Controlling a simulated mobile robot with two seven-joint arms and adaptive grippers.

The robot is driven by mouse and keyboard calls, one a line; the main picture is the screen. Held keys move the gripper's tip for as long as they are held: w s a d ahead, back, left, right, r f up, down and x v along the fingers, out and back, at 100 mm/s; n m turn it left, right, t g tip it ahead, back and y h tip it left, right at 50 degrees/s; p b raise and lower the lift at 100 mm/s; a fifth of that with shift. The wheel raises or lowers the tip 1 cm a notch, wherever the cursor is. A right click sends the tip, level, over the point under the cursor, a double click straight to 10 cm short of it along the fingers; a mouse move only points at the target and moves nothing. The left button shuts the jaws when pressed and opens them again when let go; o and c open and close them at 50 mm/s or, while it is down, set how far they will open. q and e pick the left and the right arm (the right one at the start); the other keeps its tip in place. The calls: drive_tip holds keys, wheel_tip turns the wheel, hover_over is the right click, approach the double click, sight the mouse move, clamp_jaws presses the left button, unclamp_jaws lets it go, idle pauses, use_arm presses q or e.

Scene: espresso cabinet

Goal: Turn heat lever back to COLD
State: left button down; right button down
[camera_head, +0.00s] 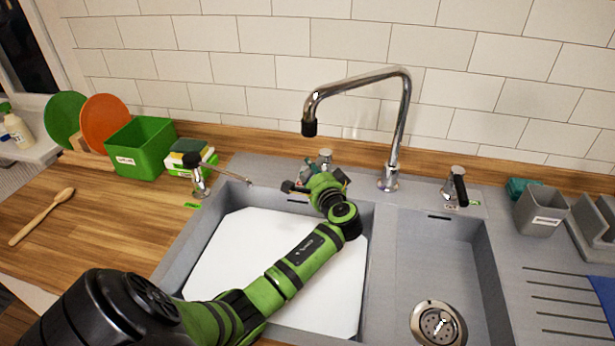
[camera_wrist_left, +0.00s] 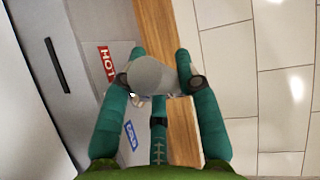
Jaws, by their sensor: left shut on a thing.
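The heat lever's metal body (camera_head: 325,155) stands behind the sink, left of the tall tap, partly hidden by my left gripper (camera_head: 320,180). In the left wrist view, its grey rounded body (camera_wrist_left: 152,76) sits between the green fingers of the left gripper (camera_wrist_left: 158,65), which is shut on the lever. My right gripper is out of view.
A tall chrome tap (camera_head: 400,120) rises just right of the gripper. Other levers stand at left (camera_head: 200,182) and right (camera_head: 456,188). My left arm crosses the basin with a white board (camera_head: 240,255). A green box (camera_head: 140,146) and grey cup (camera_head: 540,210) flank the sink.

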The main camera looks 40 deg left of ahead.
use_arm(q)
drive_tip(key=shift+r, duration=0.1)
drive_tip(key=c, duration=0.9)
unclamp_jaws()
drive_tip(key=v, duration=1.2)
drive_tip(key=shift+w+d, duration=0.1)
drive_tip(key=shift+w, duration=0.05)
